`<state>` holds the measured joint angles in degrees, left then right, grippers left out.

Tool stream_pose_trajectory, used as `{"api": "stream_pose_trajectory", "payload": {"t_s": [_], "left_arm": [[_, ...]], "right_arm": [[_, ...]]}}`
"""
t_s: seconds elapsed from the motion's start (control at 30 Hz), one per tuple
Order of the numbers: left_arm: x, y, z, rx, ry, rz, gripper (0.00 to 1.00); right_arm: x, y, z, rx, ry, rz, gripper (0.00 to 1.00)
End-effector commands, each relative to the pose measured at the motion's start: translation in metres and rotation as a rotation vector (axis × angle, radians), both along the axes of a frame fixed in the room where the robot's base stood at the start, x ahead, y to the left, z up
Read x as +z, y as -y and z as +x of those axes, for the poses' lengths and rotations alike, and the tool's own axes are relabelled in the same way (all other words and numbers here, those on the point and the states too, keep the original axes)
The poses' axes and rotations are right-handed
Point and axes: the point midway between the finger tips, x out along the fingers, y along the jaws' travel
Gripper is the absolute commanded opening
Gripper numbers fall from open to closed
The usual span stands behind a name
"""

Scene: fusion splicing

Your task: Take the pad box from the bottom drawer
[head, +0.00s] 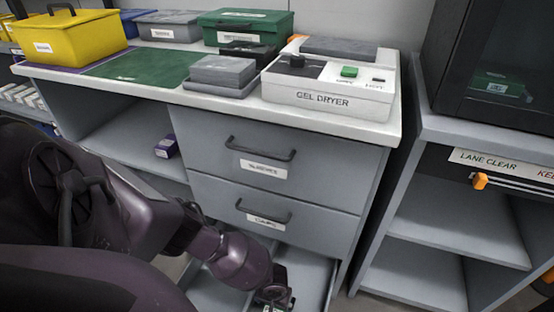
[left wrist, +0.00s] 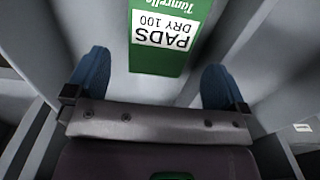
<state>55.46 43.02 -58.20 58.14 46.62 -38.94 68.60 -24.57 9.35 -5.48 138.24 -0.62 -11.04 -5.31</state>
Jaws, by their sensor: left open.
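The pad box (left wrist: 158,62) is green with a white label reading "PADS DRY 100" and shows upside down in the left wrist view. In the head view the left gripper (head: 273,294) reaches down into the drawer. My right gripper is not in view.
Two closed drawers (head: 260,160) with handles sit above the open one, under the bench top. A gel dryer (head: 325,95) stands on the bench's right end. A small purple box (head: 167,148) lies on the open shelf. A grey shelf unit (head: 440,230) stands to the right.

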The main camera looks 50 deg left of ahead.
Motion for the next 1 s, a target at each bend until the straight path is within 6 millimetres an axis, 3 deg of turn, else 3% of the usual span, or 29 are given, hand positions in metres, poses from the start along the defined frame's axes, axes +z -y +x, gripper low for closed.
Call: {"api": "stream_pose_trajectory", "payload": {"t_s": [0.17,0.37,0.5,0.87,1.0], "left_arm": [[-0.011,0.002,-0.003,-0.002,-0.002,0.0,1.0],[-0.04,0.006,-0.017,-0.003,-0.008,0.0,1.0],[-0.052,0.005,-0.014,-0.002,-0.005,0.0,1.0],[-0.053,0.005,-0.009,-0.001,0.004,-0.001,1.0],[-0.053,0.005,-0.01,-0.001,0.004,0.0,0.8]], "right_arm": [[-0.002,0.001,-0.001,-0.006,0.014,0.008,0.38],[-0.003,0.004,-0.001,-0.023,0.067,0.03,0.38],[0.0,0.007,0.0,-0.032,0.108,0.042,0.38],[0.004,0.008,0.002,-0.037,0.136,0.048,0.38],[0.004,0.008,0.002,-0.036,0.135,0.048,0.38]]}}
